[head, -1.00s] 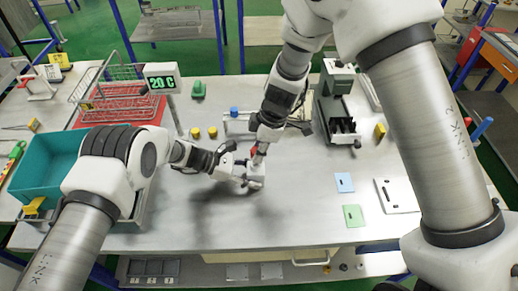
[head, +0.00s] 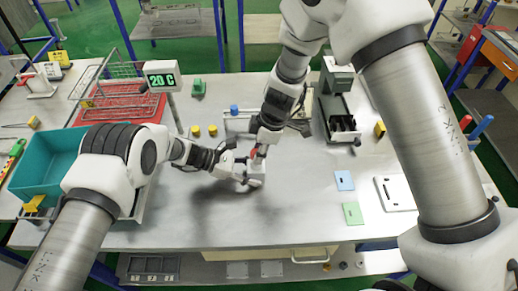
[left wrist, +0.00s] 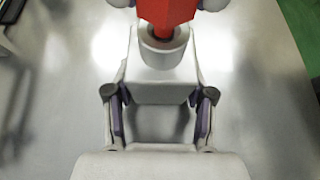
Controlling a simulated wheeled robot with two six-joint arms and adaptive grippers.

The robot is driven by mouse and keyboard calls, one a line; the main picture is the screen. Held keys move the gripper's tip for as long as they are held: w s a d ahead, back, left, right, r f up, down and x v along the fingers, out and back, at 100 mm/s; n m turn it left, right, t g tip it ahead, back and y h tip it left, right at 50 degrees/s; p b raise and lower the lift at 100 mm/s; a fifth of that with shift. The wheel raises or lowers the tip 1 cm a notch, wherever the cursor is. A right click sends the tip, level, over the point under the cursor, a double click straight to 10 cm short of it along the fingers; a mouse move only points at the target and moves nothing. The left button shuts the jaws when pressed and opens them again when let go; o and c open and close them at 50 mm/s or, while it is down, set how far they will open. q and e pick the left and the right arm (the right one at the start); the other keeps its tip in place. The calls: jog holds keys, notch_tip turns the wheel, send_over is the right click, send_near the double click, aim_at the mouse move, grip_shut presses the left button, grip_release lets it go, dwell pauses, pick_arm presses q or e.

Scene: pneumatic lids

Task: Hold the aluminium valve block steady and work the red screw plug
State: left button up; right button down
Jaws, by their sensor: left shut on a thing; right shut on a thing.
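The pale aluminium valve block (head: 258,168) is on or just above the bench, left of the bench's middle. It also shows in the left wrist view (left wrist: 163,85), with its round collar facing the camera (left wrist: 164,50). My left gripper (head: 250,177) is shut on the block from the left, one finger on each side. The red screw plug (left wrist: 168,12) stands over the collar, its lower end at the dark opening. How deep it sits is unclear. My right gripper (head: 260,148) is shut on the plug from above and partly hides it in the head view.
A teal bin (head: 45,160) and a red rack (head: 112,100) stand at the left. Yellow and blue caps (head: 212,131) lie behind the block. A dark green machine (head: 338,100) stands at the back right. Blue and green cards (head: 345,180) lie to the right. The front bench is clear.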

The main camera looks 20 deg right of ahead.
jog(key=shift+f, duration=0.5)
jog(key=m+t, duration=0.1)
jog(key=m, duration=0.3)
jog(key=shift+s, duration=0.15)
jog(key=m, duration=0.2)
jog(key=m+h, duration=0.1)
jog(key=m, duration=0.1)
jog(key=shift+s+a+t, duration=0.15)
jog(key=shift+a+t, duration=0.1)
jog(key=shift+t, duration=0.05)
